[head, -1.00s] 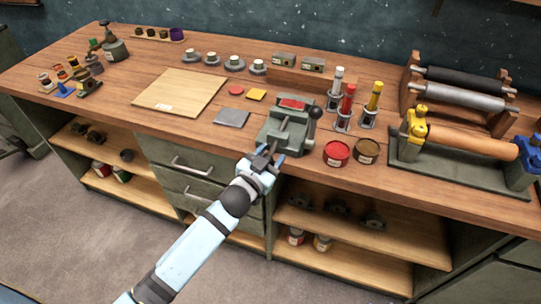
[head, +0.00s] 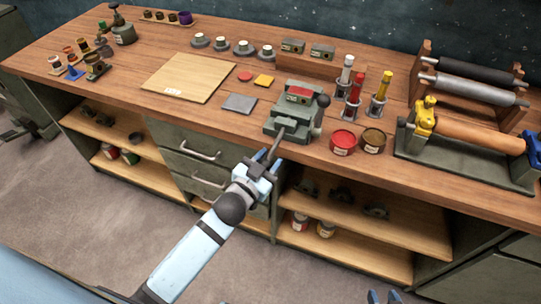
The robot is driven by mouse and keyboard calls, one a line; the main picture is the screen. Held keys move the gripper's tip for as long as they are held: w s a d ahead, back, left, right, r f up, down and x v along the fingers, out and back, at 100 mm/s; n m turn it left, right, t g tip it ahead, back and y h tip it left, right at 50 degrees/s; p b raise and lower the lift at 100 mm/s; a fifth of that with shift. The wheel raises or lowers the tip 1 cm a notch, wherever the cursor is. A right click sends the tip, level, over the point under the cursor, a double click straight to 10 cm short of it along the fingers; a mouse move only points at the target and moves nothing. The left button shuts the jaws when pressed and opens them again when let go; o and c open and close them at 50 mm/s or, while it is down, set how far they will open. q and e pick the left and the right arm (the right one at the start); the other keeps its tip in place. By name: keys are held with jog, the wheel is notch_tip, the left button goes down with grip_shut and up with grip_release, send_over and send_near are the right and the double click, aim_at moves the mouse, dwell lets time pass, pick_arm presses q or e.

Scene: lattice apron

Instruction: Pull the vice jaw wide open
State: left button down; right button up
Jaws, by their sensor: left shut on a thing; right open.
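The grey-green vice (head: 297,112) stands at the front edge of the bench, with a red patch on top and a dark ball knob on its right side. A dark rod (head: 277,145) runs from its front jaw out over the bench edge. My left gripper (head: 268,164) is shut on the rod's near end, in front of the bench and below its top. The fingers hide that end. How wide the jaw gap is cannot be told. My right gripper (head: 383,297) shows only as blue fingertips at the bottom edge, open and apart from everything.
Red and brown tins (head: 343,142) stand just right of the vice. A grey plate (head: 240,103) and a wooden board (head: 188,78) lie to its left. Drawers with handles (head: 200,150) and open shelves (head: 360,230) are below. The floor in front is clear.

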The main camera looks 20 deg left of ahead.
pick_arm(q)
jog(key=c, duration=0.7)
grip_release()
jog(key=b+v, duration=0.1)
jog(key=v, duration=1.2)
jog(key=shift+s+a, duration=0.15)
jog(key=shift+s, duration=0.2)
jog(key=shift+s+f+n+g+y+p, duration=0.15)
jog(key=shift+s+f+n+g+p, duration=0.15)
jog(key=shift+s+f+g+p, duration=1.1)
jog(key=shift+s+f+n+g+y+p, duration=0.1)
jog(key=shift+s+f+n+g+p, duration=0.4)
jog(key=shift+p, duration=1.65)
jog(key=shift+s+f+n+g+y+p, duration=0.15)
jog(key=shift+s+f+g+p, duration=0.8)
jog(key=shift+f+g+p, duration=0.65)
